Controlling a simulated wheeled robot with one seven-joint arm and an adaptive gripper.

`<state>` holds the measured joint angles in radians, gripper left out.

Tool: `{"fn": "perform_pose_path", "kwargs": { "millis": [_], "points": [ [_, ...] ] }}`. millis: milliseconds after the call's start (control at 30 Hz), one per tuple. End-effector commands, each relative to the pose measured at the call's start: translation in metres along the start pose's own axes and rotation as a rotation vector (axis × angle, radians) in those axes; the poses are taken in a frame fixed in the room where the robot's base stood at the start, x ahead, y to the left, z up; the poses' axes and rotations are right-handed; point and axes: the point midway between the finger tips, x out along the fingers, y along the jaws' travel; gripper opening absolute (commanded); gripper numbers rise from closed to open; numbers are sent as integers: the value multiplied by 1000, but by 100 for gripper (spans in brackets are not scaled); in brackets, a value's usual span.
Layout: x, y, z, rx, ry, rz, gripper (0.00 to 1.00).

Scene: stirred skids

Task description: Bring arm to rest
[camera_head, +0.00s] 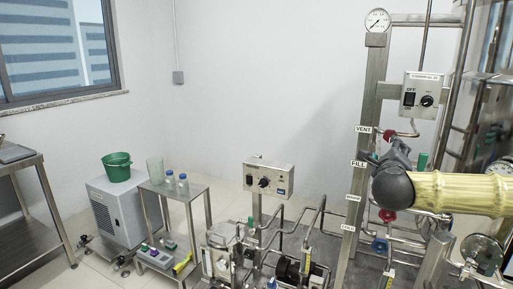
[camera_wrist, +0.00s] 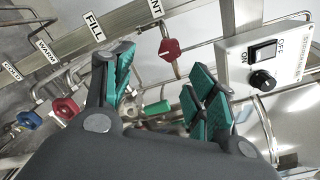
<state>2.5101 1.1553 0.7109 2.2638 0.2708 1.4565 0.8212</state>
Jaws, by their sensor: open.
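My arm (camera_head: 450,193), yellowish, comes in from the right edge in the head view. My gripper (camera_head: 383,155) is at its end, in front of the steel post of the skid, near the FILL label (camera_head: 359,164). In the wrist view my gripper (camera_wrist: 160,92) has its green-padded fingers spread apart with nothing held between them. A red valve handle (camera_wrist: 169,48) lies beyond the fingertips, apart from them. Another red handle (camera_wrist: 66,108) and a blue handle (camera_wrist: 30,120) are to the left of the fingers.
A switch box (camera_head: 423,95) with a knob is above my gripper, and a gauge (camera_head: 377,20) tops the post. Pipes crowd the lower right. A second control box (camera_head: 268,179) stands mid-frame. A steel cart (camera_head: 190,190) with bottles and a green bucket (camera_head: 117,167) are left.

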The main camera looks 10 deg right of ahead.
Motion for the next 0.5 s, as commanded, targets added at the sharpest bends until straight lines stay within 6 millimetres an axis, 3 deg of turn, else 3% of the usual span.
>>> {"fn": "perform_pose_path", "kwargs": {
  "millis": [267,500],
  "points": [
    [-22,121,11,-341,-109,184,57],
    [-65,236,-8,-664,-234,377,57]
  ]
}}
